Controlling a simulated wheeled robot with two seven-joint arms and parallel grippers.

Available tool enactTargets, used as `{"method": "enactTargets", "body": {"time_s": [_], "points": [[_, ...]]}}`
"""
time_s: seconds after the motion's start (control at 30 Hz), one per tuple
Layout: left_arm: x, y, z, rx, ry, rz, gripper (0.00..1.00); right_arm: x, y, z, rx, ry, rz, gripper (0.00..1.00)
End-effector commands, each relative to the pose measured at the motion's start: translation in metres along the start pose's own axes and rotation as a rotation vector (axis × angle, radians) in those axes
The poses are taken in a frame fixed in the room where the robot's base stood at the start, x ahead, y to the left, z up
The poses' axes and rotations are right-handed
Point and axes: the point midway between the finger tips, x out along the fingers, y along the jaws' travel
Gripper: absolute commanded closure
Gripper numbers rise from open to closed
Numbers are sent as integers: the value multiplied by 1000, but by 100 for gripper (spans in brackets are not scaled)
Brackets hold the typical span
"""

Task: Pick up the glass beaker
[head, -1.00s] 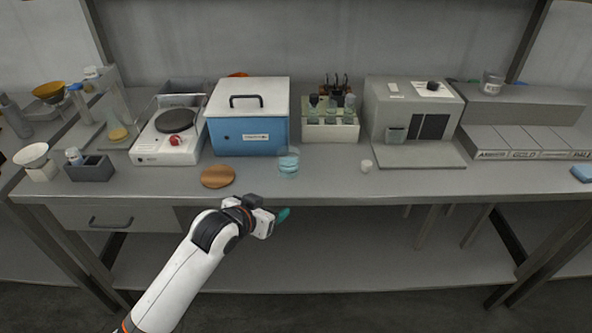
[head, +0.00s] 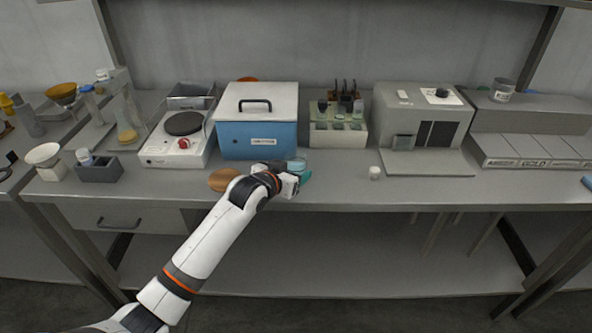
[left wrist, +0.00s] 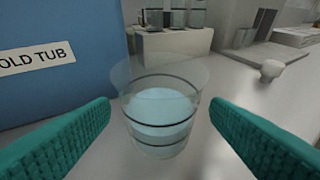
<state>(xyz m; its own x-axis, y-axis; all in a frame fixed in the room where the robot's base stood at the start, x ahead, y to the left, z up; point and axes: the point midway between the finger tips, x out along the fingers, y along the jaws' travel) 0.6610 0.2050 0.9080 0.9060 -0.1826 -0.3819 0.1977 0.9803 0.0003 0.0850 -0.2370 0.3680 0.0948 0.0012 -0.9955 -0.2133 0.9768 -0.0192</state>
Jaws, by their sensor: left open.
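The glass beaker (left wrist: 160,112) is clear, with dark ring lines and pale blue liquid. In the left wrist view it stands upright on the bench between the two teal fingers of my left gripper (left wrist: 158,135), with gaps on both sides. In the head view the beaker (head: 297,165) shows only in part, behind my left gripper (head: 300,182) at the bench's front, before the blue box. My left gripper is open. My right gripper is not in view.
The blue box (head: 257,137) with a white lid stands close behind the beaker. A brown round mat (head: 222,180) lies to the left. Bare bench (head: 335,185) lies between.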

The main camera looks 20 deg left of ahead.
Motion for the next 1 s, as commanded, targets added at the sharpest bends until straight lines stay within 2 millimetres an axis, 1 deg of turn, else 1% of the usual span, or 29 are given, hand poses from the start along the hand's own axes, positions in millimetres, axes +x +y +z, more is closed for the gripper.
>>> {"method": "enactTargets", "body": {"time_s": [0.2,0.3,0.43,0.63,0.93,1.0], "points": [[30,0,-1,-2,0,0,29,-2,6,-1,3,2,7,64],[40,0,-2,-1,0,0,29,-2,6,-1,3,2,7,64],[44,0,-2,0,0,0,29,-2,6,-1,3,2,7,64],[44,0,-2,0,0,0,29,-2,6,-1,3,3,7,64],[44,0,-2,0,0,0,78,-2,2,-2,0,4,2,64],[44,0,-1,0,-1,0,80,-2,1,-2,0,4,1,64]]}}
